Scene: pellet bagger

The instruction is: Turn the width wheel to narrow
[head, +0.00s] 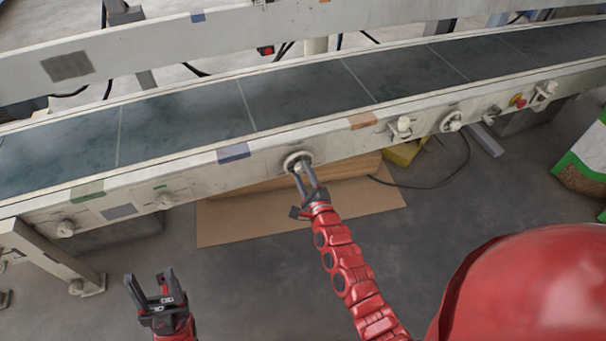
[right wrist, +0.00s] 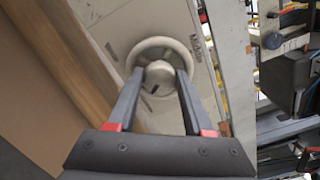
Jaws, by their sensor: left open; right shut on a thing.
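The width wheel (head: 297,161) is a pale round handwheel with a hub on the front rail of the conveyor, in the middle of the head view. In the right wrist view the wheel (right wrist: 162,48) shows its ring and a light hub with a dark mark. My right gripper (head: 301,171) reaches up to it and is shut on the hub, one finger on each side. The fingertips (right wrist: 161,75) also show in the right wrist view. My left gripper (head: 150,283) is open and empty, low at the left, well away from the conveyor.
A red and yellow stop button (head: 517,100) is further right. Cardboard (head: 230,222) lies on the floor below the wheel. A bag of pellets (head: 585,165) stands at far right.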

